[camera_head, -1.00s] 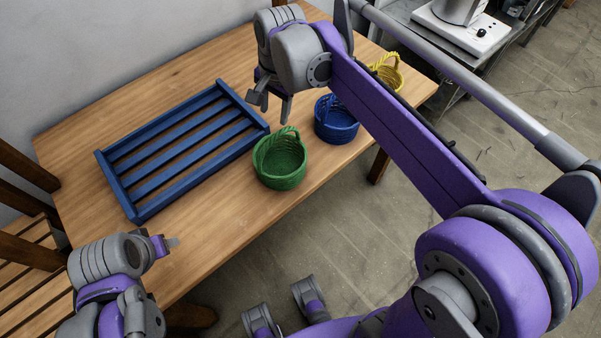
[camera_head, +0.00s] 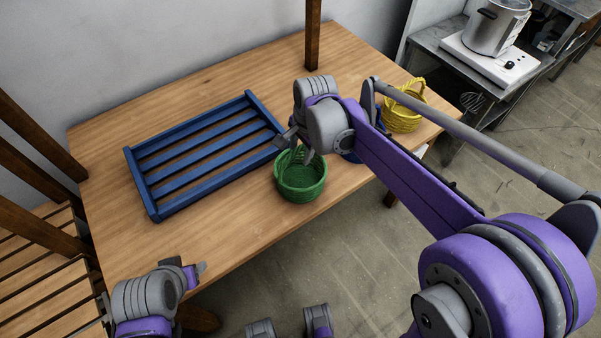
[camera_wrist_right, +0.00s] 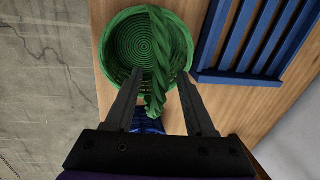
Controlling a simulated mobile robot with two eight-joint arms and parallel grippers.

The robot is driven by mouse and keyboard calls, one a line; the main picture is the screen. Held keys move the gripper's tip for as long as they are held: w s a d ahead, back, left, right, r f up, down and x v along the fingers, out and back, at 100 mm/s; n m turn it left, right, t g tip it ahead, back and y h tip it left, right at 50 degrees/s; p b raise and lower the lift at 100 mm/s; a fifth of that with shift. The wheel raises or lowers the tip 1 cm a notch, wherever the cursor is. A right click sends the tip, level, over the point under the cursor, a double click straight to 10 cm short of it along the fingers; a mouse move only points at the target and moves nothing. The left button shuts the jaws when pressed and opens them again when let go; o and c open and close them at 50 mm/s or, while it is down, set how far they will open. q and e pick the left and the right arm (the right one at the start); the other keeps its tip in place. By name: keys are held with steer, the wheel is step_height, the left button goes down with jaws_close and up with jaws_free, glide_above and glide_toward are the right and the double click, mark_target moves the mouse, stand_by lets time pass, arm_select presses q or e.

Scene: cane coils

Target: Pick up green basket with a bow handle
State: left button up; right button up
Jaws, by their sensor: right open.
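The green basket (camera_head: 301,187) with a bow handle stands upright near the table's front edge. My right gripper (camera_head: 294,150) is open over its rim at the handle. In the right wrist view, the braided bow handle (camera_wrist_right: 157,62) runs between the two open fingers (camera_wrist_right: 160,74) of this gripper, and the basket's round woven bottom (camera_wrist_right: 139,47) shows beyond. I cannot tell whether the fingers touch the handle. My left gripper (camera_head: 200,270) is low at the left, away from the basket; its jaw opening cannot be made out.
A blue slatted tray (camera_head: 153,205) lies left of the green basket. A blue basket (camera_head: 350,158) is mostly hidden behind my right wrist. A yellow basket (camera_head: 403,117) stands farther right. The wooden table (camera_head: 222,240) is clear in front of the tray.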

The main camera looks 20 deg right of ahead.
steer(key=shift+w+a+f, duration=0.1)
steer(key=shift+f, duration=0.55)
jaws_close()
stand_by(0.9)
